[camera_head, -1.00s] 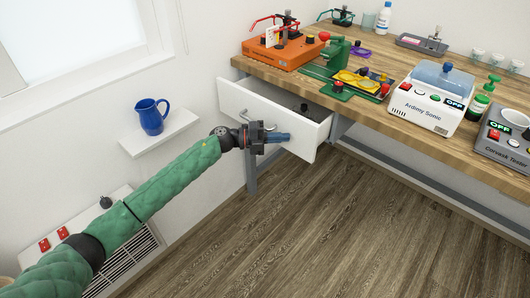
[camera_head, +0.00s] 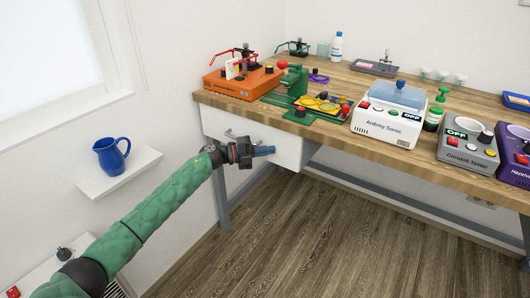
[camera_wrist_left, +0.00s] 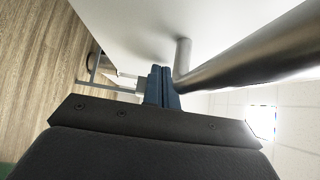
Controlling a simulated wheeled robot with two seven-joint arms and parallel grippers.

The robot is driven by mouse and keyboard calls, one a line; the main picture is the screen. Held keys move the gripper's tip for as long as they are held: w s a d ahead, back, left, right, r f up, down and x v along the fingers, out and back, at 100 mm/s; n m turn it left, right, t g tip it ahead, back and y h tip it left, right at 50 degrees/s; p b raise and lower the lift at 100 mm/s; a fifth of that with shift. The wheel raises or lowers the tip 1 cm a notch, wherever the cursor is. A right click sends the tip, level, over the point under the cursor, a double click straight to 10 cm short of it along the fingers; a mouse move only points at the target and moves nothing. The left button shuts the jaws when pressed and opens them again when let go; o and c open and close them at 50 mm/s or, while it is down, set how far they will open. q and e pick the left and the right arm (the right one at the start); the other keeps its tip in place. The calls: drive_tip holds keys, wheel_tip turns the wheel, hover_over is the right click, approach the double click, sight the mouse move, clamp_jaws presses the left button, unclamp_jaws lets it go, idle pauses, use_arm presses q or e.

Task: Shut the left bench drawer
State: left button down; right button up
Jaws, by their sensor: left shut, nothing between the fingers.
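The left bench drawer (camera_head: 278,146) has a white front that sits close under the bench top, with no interior showing. I cannot tell whether a small gap is left. Its grey bar handle (camera_head: 231,134) is partly hidden by my arm. My left gripper (camera_head: 264,151) is shut and empty, at the drawer front just below and right of the visible handle part. In the left wrist view the blue fingers (camera_wrist_left: 162,88) are together beside the handle (camera_wrist_left: 250,50) and its post, with the pale drawer front (camera_wrist_left: 135,25) ahead. Whether they touch is unclear. My right gripper is out of view.
The wooden bench (camera_head: 330,135) holds an orange device (camera_head: 243,82), a green press (camera_head: 295,82), a white Ardimy Sonic unit (camera_head: 387,122) and a grey tester (camera_head: 468,150). A wall shelf (camera_head: 125,172) with a blue jug (camera_head: 111,156) is left. The floor below is clear.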

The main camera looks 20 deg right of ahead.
use_arm(q)
drive_tip(key=shift+w+r, duration=0.2)
drive_tip(key=shift+r, duration=0.15)
